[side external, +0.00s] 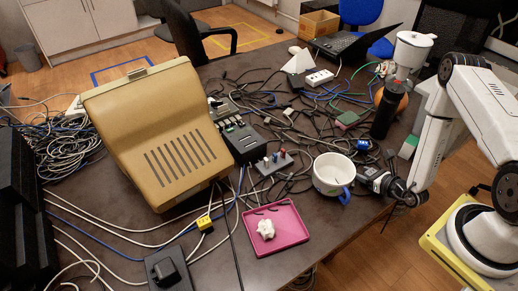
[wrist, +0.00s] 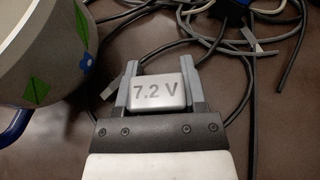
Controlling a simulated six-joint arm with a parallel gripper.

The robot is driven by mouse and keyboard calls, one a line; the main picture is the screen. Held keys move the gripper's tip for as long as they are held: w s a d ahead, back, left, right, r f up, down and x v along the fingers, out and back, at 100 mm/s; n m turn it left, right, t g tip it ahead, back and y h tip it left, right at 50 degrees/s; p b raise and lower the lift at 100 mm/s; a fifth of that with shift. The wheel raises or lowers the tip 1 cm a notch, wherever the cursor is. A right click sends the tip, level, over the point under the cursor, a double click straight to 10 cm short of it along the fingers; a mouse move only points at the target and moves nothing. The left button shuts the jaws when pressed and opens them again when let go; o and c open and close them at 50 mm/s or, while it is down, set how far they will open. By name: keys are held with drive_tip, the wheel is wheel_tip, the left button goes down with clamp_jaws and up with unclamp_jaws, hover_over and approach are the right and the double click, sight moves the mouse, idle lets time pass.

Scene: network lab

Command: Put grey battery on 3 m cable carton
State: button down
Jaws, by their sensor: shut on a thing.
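The grey battery (wrist: 157,91), marked "7.2 V", sits between the two fingers of my gripper (wrist: 161,68) in the wrist view. The fingers are shut on its two sides. In the side view my gripper (side external: 398,191) is low over the right edge of the table, right of a white pot; I cannot make out the battery there. I cannot pick out a carton marked 3 m cable in either view. An open brown cardboard box (side external: 319,24) stands far at the back, with no readable label.
The white pot (side external: 331,176) with a blue handle is close to the left of my gripper; it also shows in the wrist view (wrist: 52,45). Loose cables surround the gripper. A pink tray (side external: 290,228) with a white lump and a large beige case (side external: 155,135) are further left.

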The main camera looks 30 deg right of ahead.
drive_tip(key=shift+r, duration=0.1)
wheel_tip(320, 180, up, 10)
idle(0.9)
idle(0.5)
drive_tip(key=w+a+r+n+g+y, duration=0.1)
drive_tip(key=w+a+r+n+y, duration=0.2)
drive_tip(key=w+a+r, duration=0.2)
drive_tip(key=w+a+r+n+y, duration=0.3)
drive_tip(key=w+a+r, duration=0.2)
drive_tip(key=a+r, duration=0.5)
drive_tip(key=shift+w+r+g+y, duration=0.3)
drive_tip(key=shift+r+g, duration=0.1)
drive_tip(key=shift+r, duration=0.05)
